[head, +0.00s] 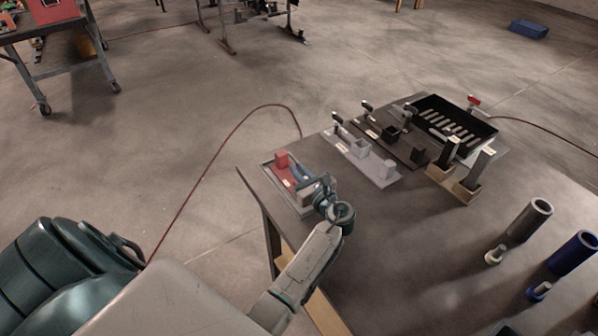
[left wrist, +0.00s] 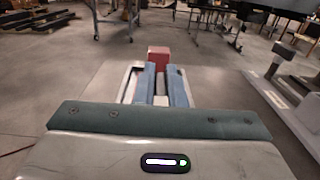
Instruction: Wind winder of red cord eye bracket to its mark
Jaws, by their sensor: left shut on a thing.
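The red cord eye bracket (head: 281,160) stands at the left end of the table as a red block on a pale base plate with red on it. In the left wrist view its red block (left wrist: 158,54) shows just beyond my fingertips. My right gripper is not in view.
To the right stand a white bracket plate (head: 376,176) and a black one (head: 403,150), each with an upright dark-knobbed lever. A black slotted tray (head: 478,127) lies behind. Dark and blue tubes (head: 528,220) stand at the right. The table's front middle is clear.

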